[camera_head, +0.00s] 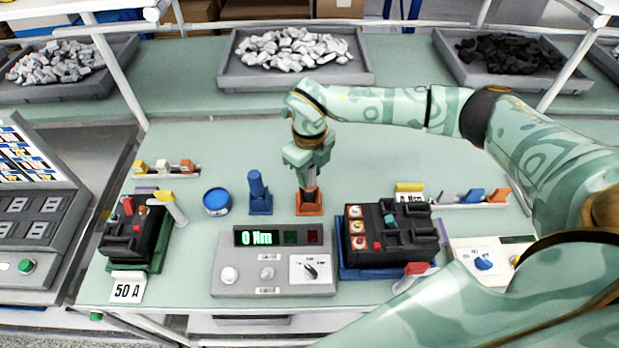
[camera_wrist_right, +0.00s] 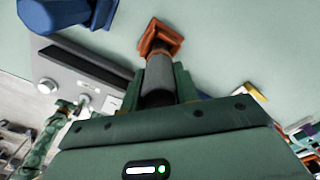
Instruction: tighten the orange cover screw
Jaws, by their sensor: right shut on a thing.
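My right gripper (camera_head: 309,168) is shut on a dark grey cylindrical tool (camera_wrist_right: 159,76). The tool is upright, its lower end at an orange holder (camera_head: 309,203); the holder also shows in the right wrist view (camera_wrist_right: 160,38). I cannot tell whether the tool is seated in it or just clear. A black breaker (camera_head: 405,235) lies on a blue base to the right, with several coloured squares (camera_head: 357,226) on its left side. I cannot make out which one is the orange cover screw. My left gripper (camera_wrist_right: 68,106) shows only small and unclear in the right wrist view.
A blue tool (camera_head: 258,190) stands in its blue holder just left of the orange one. The grey console (camera_head: 270,272) reads 0 Nm in front. A blue round tub (camera_head: 216,201) and a second breaker (camera_head: 133,230) are further left. The table behind the holders is clear.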

